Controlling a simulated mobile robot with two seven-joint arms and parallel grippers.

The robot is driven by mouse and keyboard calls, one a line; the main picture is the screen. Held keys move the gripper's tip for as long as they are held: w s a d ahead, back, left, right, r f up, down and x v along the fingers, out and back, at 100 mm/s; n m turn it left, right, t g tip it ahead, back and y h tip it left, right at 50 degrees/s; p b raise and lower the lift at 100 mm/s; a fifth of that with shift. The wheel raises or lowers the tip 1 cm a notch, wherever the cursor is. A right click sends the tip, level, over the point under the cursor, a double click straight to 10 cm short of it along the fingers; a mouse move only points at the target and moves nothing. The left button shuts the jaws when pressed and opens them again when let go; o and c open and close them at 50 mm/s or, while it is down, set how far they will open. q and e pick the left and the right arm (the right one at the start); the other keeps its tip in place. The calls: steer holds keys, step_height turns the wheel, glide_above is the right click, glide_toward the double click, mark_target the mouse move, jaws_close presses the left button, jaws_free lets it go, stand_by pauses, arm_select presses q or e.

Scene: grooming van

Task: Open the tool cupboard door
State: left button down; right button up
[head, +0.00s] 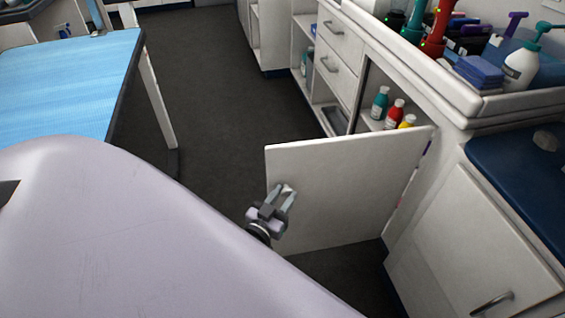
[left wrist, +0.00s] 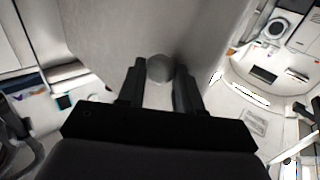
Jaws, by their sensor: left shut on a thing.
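The white tool cupboard door (head: 335,195) stands swung well out from the cabinet, its hinged side at the right. The cupboard opening (head: 378,78) shows behind it with a shelf inside. My left gripper (head: 284,196) is at the door's face near its free edge. In the left wrist view, my left gripper (left wrist: 160,88) has its two fingers on either side of a rounded grey handle (left wrist: 160,67) and is shut on it. Most of the handle is hidden by the fingers in the head view. My right gripper is not in view.
Teal (head: 380,102), red (head: 395,113) and yellow bottles stand on the cupboard shelf. Drawers (head: 335,72) lie left of the opening. A closed cabinet door (head: 480,240) is at the right. A blue-topped table (head: 75,85) stands at the left. Dark floor (head: 215,100) between is clear.

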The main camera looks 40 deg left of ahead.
arm_select(q)
steer(key=shift+w+d+r+h, duration=0.1)
steer(key=shift+w+d+h, duration=0.1)
steer(key=shift+d, duration=0.45)
steer(key=shift+w+d+h, duration=0.1)
steer(key=shift+d+h, duration=0.1)
steer(key=shift+d, duration=0.4)
steer(key=c, duration=1.1)
jaws_free()
steer(key=o, duration=0.3)
steer(key=shift+w+d, duration=0.1)
steer(key=shift+s+p, duration=0.65)
steer(key=shift+s, duration=3.1)
